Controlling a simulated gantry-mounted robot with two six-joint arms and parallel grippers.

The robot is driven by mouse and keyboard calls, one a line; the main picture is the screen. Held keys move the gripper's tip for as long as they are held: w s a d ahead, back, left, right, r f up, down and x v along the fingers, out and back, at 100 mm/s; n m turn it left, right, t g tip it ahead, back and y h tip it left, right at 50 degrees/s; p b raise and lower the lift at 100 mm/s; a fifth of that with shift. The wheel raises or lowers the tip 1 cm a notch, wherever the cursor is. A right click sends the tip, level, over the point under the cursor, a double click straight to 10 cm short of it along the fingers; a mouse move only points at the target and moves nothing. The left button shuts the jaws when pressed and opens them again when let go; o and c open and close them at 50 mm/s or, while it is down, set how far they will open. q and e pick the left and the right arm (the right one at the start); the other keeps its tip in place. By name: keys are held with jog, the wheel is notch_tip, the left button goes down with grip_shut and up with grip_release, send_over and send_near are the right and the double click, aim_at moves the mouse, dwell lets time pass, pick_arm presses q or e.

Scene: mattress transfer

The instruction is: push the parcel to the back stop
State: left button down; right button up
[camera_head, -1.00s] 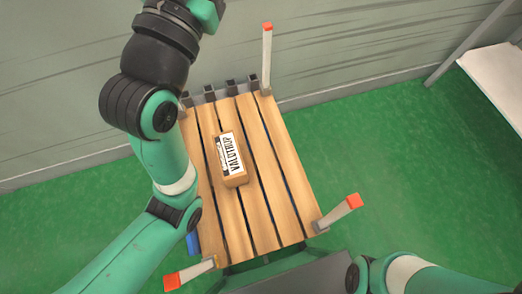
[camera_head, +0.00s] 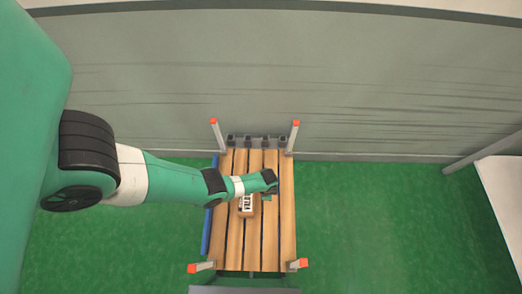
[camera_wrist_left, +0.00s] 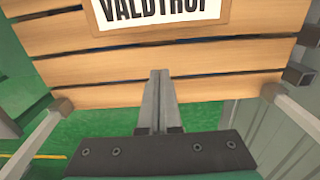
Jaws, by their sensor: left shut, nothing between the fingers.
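The parcel (camera_head: 247,206) is a small brown box with a white label, lying on a wooden slatted platform (camera_head: 286,225). The back stop (camera_head: 258,141) is a row of dark blocks at the platform's far edge, with bare slats between it and the parcel. My left gripper (camera_head: 270,194) is over the slats at the parcel's right side; its fingertips are hard to make out there. In the left wrist view its fingers (camera_wrist_left: 160,77) are shut and empty, and the parcel (camera_wrist_left: 150,10) shows at the top edge. I cannot tell whether they touch. My right gripper is out of view.
Posts with orange tips stand at the platform's corners, including the far left (camera_head: 217,137) and far right (camera_head: 293,138). A blue bar (camera_head: 206,232) runs along the left side. A wall (camera_head: 400,95) rises behind, and a white surface (camera_head: 505,190) is at the right.

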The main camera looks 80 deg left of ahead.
pick_arm(q)
notch_tip(320, 180, down, 10)
jog(key=b, duration=1)
jog(key=shift+w+f, duration=0.1)
jog(key=shift+w, duration=0.05)
jog(key=shift+s+a+f+b, duration=0.1)
jog(key=shift+s+f+b, duration=0.1)
jog(key=shift+s+b, duration=0.1)
jog(key=shift+s+a+r+p, duration=0.2)
jog(key=shift+s+p, duration=0.15)
jog(key=shift+s, duration=0.25)
jog(key=shift+s+a+r+p, duration=0.15)
jog(key=shift+s+p, duration=0.2)
jog(key=shift+s, duration=0.25)
jog(key=shift+s+a+f, duration=0.1)
jog(key=shift+s, duration=0.35)
jog(key=shift+s, duration=0.1)
